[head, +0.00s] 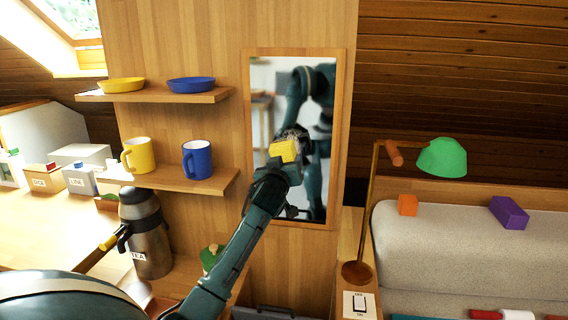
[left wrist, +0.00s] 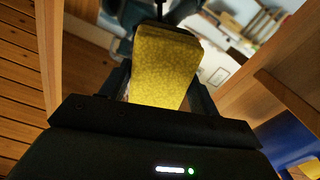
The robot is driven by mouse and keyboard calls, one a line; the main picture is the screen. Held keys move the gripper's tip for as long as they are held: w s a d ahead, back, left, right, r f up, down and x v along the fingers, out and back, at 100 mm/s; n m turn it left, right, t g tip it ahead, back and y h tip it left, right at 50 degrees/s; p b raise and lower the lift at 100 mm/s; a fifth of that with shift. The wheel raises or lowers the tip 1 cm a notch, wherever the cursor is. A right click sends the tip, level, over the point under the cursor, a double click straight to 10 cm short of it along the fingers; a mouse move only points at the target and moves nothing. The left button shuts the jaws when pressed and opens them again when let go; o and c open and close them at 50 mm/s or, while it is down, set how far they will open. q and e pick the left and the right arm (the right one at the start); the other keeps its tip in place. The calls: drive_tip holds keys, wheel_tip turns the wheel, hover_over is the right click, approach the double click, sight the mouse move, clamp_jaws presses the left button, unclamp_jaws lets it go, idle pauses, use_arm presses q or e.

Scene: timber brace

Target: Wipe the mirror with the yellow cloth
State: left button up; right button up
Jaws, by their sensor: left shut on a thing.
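The mirror (head: 268,85) hangs upright in a wooden frame on the wood panel and reflects my dark teal arm. My left gripper (head: 287,160) is in front of the middle of the glass, shut on the yellow cloth (head: 283,151). The cloth fills the space between the fingers in the left wrist view (left wrist: 163,70), with the reflecting glass beyond it. I cannot tell whether the cloth touches the glass. A mottled grey patch (head: 296,133) shows just above the cloth; it may be a smudge or a reflection. My right gripper is not in view.
Left of the mirror, an upper shelf (head: 160,98) holds yellow and blue dishes. A lower shelf (head: 205,185) holds a yellow mug (head: 138,155) and a blue mug (head: 197,159). A flask (head: 147,235) stands below. A green lamp (head: 442,157) stands to the right.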

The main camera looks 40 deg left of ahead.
sight(304, 153)
use_arm(q)
drive_tip(key=shift+d, duration=0.1)
drive_tip(key=shift+w+d+b, duration=0.3)
drive_tip(key=shift+w+d, duration=0.35)
drive_tip(key=shift+d, duration=0.3)
drive_tip(key=shift+d, duration=0.1)
drive_tip(key=shift+w+d+b, duration=0.4)
drive_tip(key=shift+w+d, duration=0.25)
drive_tip(key=shift+d, duration=0.35)
drive_tip(key=shift+r, duration=0.1)
drive_tip(key=shift+r+p, duration=0.8)
drive_tip(key=shift+r, duration=0.05)
drive_tip(key=shift+a, duration=0.1)
